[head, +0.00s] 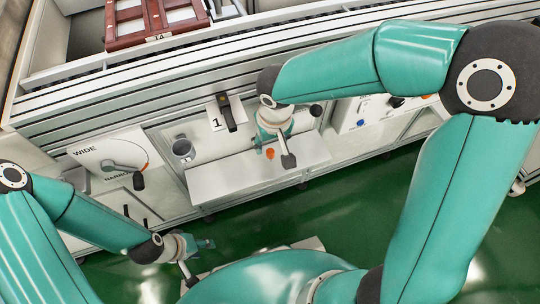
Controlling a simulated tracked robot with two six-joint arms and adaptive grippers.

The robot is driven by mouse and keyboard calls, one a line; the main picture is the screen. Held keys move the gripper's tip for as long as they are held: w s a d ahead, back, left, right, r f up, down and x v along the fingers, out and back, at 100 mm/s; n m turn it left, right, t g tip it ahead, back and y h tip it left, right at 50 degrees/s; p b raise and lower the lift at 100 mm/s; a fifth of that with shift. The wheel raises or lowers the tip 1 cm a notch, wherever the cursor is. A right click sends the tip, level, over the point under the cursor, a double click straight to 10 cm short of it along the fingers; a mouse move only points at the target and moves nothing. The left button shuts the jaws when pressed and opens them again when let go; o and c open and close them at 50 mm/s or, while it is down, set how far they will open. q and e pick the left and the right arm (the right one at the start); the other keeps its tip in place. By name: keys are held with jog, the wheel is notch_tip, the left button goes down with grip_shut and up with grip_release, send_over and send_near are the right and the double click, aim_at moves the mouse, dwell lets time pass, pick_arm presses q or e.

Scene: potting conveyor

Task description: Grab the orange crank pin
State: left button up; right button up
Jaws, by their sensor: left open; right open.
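The orange crank pin (270,153) is a small orange piece over the pale shelf in the middle of the head view. My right gripper (275,147) reaches down from above, with its open fingers close around the pin in the picture. I cannot tell whether they touch it, and the gripper hides what the pin is joined to. My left gripper (199,262) is open and empty, low in the view over the green floor, well away from the pin.
A black handle (228,113) rises beside a card marked 1 (216,122). A WIDE/NARROW dial panel (110,160) is at left. A red-brown crate (155,35) sits at the back. The pale shelf (225,180) has free room.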

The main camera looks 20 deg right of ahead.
aim_at(270, 151)
jog(key=f+b, duration=0.1)
jog(key=f, duration=0.1)
jog(key=f+b, duration=0.1)
jog(key=f, duration=0.2)
jog(key=shift+w+f+b, duration=0.2)
jog(key=shift+f+b, duration=0.1)
jog(key=shift+r, duration=0.1)
grip_shut()
